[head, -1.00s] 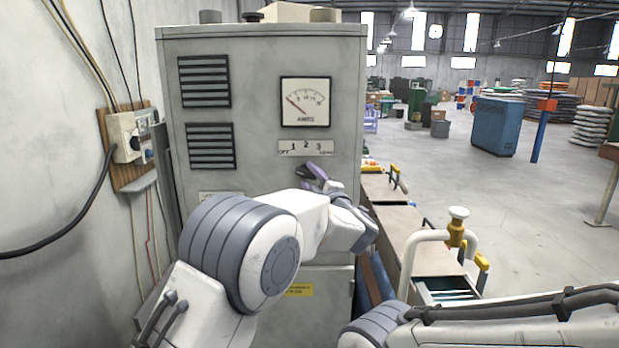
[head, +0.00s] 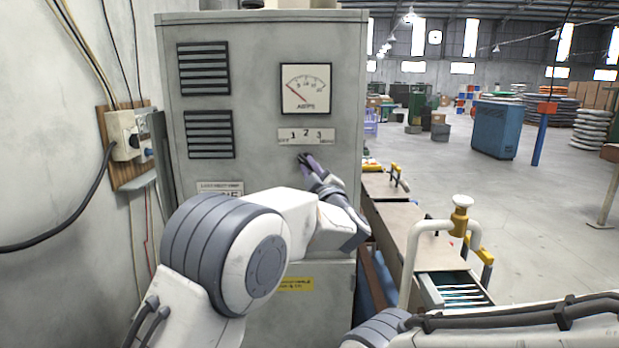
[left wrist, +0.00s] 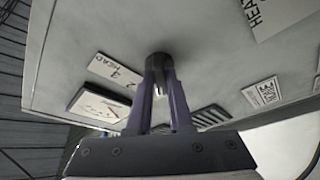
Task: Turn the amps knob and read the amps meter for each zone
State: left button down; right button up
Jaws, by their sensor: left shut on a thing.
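The amps meter (head: 306,88) is a white square dial with a black frame, high on the grey cabinet (head: 262,65). Its needle points up-left, near the low end of the scale. Below it is the knob's label plate (head: 306,136) with 1, 2 and 3. My left gripper (head: 304,161) is at the cabinet front just under the plate. In the left wrist view the dark knob (left wrist: 159,60) sits between the fingertips of my left gripper (left wrist: 160,85), which are shut on it. In the head view the gripper hides the knob. My right gripper is out of view.
A wall box (head: 125,138) with cables is to the left of the cabinet. A bench (head: 400,225) with a white pipe frame (head: 412,250) stands to the right. Open floor and a blue cabinet (head: 497,128) lie beyond.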

pick_arm(q)
jog(key=shift+a+f+m+t+h+b, duration=0.1)
jog(key=shift+m+t+h+b, duration=0.2)
jog(key=shift+m+b, duration=0.45)
jog(key=shift+f+m+t+h+b, duration=0.1)
jog(key=shift+m+t+h+b, duration=0.25)
jog(key=shift+m, duration=0.7)
jog(key=c, duration=0.8)
grip_release()
jog(key=shift+s+f+b, duration=0.15)
jog(key=shift+s+b, duration=0.2)
jog(key=shift+s, duration=0.05)
jog(key=b+v, duration=0.4)
jog(key=v, duration=0.5)
jog(key=shift+s, duration=0.3)
